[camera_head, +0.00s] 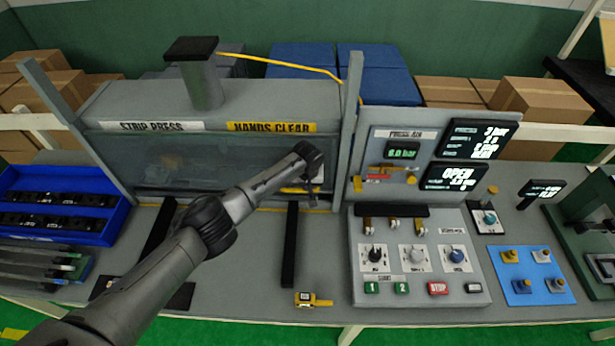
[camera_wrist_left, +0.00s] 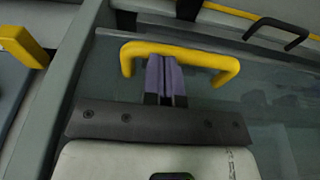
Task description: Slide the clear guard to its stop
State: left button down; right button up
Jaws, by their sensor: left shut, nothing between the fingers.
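The clear guard (camera_head: 190,158) is a see-through panel across the front of the strip press, under the "STRIP PRESS" and "HANDS CLEAR" labels. In the left wrist view the guard (camera_wrist_left: 275,95) carries a yellow bar handle (camera_wrist_left: 185,52). My left gripper (camera_head: 316,190) is at the press's right end, by the upright post. In the left wrist view its fingers (camera_wrist_left: 166,65) are shut and empty, with their tips at the handle's bar, between its two legs. I cannot tell whether they touch it. The handle is mostly hidden behind my arm in the head view. My right gripper is not in view.
A grey post (camera_head: 349,130) stands just right of my gripper. Beyond it is a control box (camera_head: 415,285) with knobs and buttons; a screen (camera_head: 455,177) above reads "OPEN". Blue bin (camera_head: 100,237) at left holds black parts. A yellow gauge (camera_head: 313,299) lies at the front.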

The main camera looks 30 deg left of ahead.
pick_arm(q)
notch_tip(320, 180, down, 5)
jog(key=shift+r+b, duration=0.1)
jog(key=shift+b, duration=0.95)
jog(key=shift+s+a+f, duration=0.15)
jog(key=shift+s+f, duration=0.1)
jog(key=shift+f, duration=0.05)
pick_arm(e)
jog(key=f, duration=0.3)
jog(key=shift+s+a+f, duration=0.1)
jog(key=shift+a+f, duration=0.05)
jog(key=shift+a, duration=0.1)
pick_arm(q)
jog(key=shift+f, duration=0.15)
jog(key=shift+r+p, duration=0.4)
jog(key=shift+r, duration=0.05)
notch_tip(320, 180, up, 10)
jog(key=s+d+p, duration=0.1)
jog(key=p, duration=1.1)
jog(key=shift+s+d, duration=0.15)
jog(key=shift+s, duration=0.05)
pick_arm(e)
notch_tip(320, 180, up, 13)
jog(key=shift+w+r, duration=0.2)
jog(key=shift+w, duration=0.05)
pick_arm(q)
jog(key=shift+r, duration=0.1)
